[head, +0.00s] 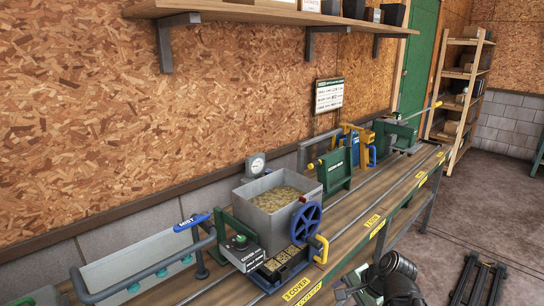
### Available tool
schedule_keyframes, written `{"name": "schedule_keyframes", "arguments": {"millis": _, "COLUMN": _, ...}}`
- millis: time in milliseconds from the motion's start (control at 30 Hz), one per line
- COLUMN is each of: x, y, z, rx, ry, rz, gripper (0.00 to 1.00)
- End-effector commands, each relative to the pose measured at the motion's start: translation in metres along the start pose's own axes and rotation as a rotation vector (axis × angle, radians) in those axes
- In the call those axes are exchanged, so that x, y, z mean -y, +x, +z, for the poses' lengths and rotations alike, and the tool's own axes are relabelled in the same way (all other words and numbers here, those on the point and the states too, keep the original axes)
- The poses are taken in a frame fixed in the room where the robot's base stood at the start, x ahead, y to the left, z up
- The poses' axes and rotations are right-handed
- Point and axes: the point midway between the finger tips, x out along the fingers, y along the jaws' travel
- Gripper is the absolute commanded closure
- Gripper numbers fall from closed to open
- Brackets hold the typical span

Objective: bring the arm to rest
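My arm shows at the bottom edge, right of centre, in front of the bench. The part of my gripper (345,291) that shows is small, dark and cut close to the frame edge. I cannot tell whether its fingers are open or shut. No object is visible in it. It appears in front of the bench's yellow-labelled front edge, and the gap between them is hard to judge.
The long wooden bench (212,292) carries a grey hopper (262,196) of tan material, a blue handwheel (306,222), a seed tray (279,264), a green press (335,169) and a blue-handled pipe (192,222). A wall shelf (280,14) hangs above. Open floor (455,240) lies right.

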Motion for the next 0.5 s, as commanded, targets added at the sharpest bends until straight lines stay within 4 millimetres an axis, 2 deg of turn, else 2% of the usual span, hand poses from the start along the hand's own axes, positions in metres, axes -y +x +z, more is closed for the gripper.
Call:
{"name": "schedule_keyframes", "arguments": {"millis": 33, "x": -0.014, "y": 0.005, "z": 0.009, "rx": -0.002, "ry": -0.215, "rz": 0.120, "gripper": 0.36}}
{"name": "schedule_keyframes", "arguments": {"millis": 100, "x": -0.034, "y": 0.009, "z": 0.018, "rx": 0.023, "ry": -0.529, "rz": 0.311, "gripper": 0.36}}
{"name": "schedule_keyframes", "arguments": {"millis": 200, "x": -0.050, "y": 0.011, "z": 0.034, "rx": 0.081, "ry": -0.855, "rz": 0.557, "gripper": 0.36}}
{"name": "schedule_keyframes", "arguments": {"millis": 333, "x": -0.041, "y": 0.021, "z": 0.053, "rx": 0.087, "ry": -0.931, "rz": 0.611, "gripper": 0.36}}
{"name": "schedule_keyframes", "arguments": {"millis": 500, "x": -0.038, "y": 0.023, "z": 0.057, "rx": 0.089, "ry": -0.942, "rz": 0.608, "gripper": 0.36}}
